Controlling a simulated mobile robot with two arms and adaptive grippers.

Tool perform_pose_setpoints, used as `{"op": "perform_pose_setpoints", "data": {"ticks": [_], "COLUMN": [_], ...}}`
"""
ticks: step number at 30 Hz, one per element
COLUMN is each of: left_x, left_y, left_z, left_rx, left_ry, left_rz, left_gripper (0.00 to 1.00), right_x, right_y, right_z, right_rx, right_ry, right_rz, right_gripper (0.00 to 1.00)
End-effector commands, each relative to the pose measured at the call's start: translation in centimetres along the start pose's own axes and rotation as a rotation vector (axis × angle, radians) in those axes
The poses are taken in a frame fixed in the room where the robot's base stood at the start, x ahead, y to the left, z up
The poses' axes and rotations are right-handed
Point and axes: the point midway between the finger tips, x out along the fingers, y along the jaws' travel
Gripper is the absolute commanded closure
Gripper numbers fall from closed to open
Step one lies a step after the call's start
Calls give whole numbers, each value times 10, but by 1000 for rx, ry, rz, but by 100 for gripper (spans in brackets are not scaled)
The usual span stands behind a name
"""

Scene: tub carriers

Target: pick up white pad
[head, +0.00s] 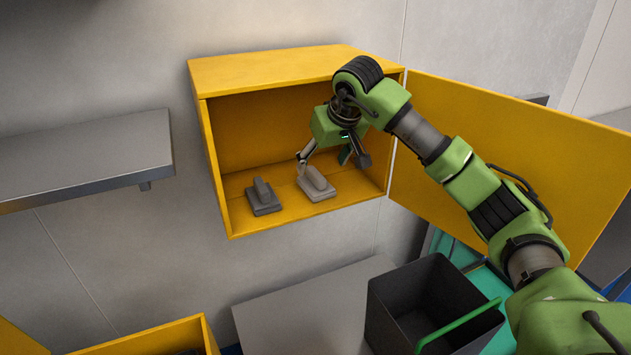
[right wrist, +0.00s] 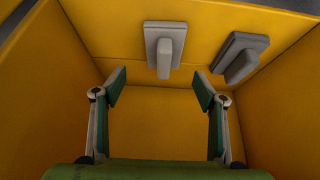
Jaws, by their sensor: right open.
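The white pad (head: 316,186), a pale flat block with a raised grip bar, lies on the floor of the open yellow cabinet. It also shows in the right wrist view (right wrist: 164,50), ahead of the fingers and near the middle. My right gripper (head: 334,160) is inside the cabinet, above and slightly right of the white pad in the head view. Its fingers are spread wide in the right wrist view (right wrist: 159,90), with nothing between them and the pad apart from them. My left gripper is not in view.
A darker grey pad (head: 264,198) lies left of the white one. The yellow cabinet (head: 215,170) has close side walls and a top; its door (head: 500,130) stands open at right. A grey shelf (head: 90,160) is at left. A dark tub (head: 405,285) with a green handle stands below.

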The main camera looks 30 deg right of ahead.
Motion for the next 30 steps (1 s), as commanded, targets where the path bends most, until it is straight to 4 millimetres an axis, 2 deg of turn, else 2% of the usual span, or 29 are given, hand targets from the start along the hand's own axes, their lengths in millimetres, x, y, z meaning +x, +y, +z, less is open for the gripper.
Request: {"op": "perform_pose_setpoints", "data": {"ticks": [8,13,18,25,26,30], "left_x": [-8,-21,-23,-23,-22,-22], "left_y": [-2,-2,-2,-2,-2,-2], "left_z": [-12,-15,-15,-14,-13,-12], "left_rx": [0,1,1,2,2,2], "left_ry": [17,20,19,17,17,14], "left_rz": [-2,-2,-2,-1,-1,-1], "left_gripper": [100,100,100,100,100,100], "right_x": [21,45,64,66,66,66], "right_y": [-2,-8,-7,-6,-6,-6], "right_z": [2,5,5,5,5,5], "right_rx": [-1,0,0,0,0,-1], "right_ry": [-3,-5,-2,0,0,0], "right_rz": [0,-2,-1,0,0,0], "right_gripper": [35,35,35,35,38,74]}}
